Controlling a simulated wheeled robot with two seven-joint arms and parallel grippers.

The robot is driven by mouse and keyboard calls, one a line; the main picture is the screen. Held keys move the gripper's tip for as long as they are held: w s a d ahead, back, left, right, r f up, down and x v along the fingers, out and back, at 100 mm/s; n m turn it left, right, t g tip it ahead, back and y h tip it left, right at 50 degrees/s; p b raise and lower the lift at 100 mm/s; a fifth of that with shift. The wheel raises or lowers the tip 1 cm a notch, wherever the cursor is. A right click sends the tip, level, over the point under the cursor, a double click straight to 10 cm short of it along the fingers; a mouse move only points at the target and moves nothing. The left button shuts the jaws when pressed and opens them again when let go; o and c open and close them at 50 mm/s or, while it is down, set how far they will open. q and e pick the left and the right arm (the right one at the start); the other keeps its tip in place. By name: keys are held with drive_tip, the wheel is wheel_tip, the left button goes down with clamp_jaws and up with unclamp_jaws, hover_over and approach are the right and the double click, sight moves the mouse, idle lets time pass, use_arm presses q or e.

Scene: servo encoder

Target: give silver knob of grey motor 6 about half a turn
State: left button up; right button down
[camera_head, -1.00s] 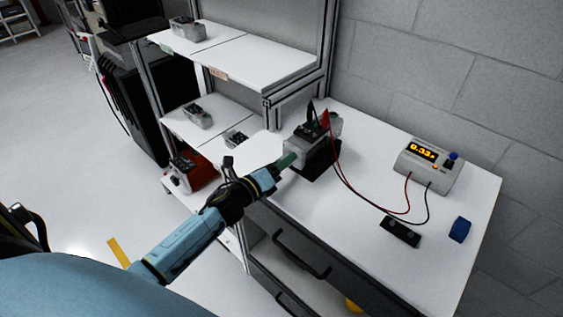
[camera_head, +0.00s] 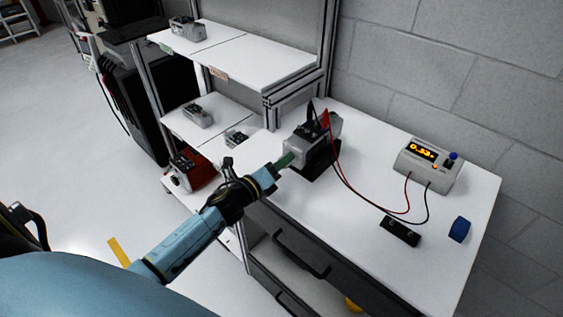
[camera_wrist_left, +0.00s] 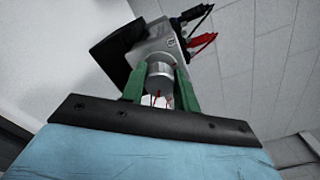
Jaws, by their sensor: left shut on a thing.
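The grey motor (camera_head: 302,148) sits in a black stand (camera_head: 318,167) on the white bench, with a red and a black clip on its top. In the left wrist view the motor (camera_wrist_left: 160,47) fills the top middle, and its silver knob (camera_wrist_left: 160,72) points toward my gripper. My left gripper (camera_head: 284,160) has green fingers closed on both sides of the knob, as the left wrist view (camera_wrist_left: 161,88) also shows. In the head view the knob is hidden by the fingers. My right gripper is not in view.
A meter (camera_head: 430,164) with a lit orange display stands at the right, wired to the motor. A black block (camera_head: 400,231) and a blue object (camera_head: 459,230) lie on the bench (camera_head: 360,250). Shelves (camera_head: 260,62) with other grey motors (camera_head: 197,115) stand at the left.

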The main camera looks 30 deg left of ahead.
use_arm(q)
drive_tip(key=n+p, duration=0.1)
drive_tip(key=n, duration=0.4)
drive_tip(key=n+p, duration=0.1)
drive_tip(key=n, duration=0.3)
drive_tip(key=n+p, duration=0.1)
drive_tip(key=n, duration=0.4)
drive_tip(key=n+p, duration=0.1)
drive_tip(key=n, duration=0.3)
drive_tip(key=shift+f+n, duration=0.15)
drive_tip(key=shift+n, duration=0.15)
idle(0.5)
drive_tip(key=o, duration=1)
drive_tip(key=shift+c, duration=0.2)
drive_tip(key=shift+s, duration=0.15)
drive_tip(key=s+a, duration=0.2)
drive_tip(key=s, duration=1.1)
drive_tip(key=shift+a, duration=0.3)
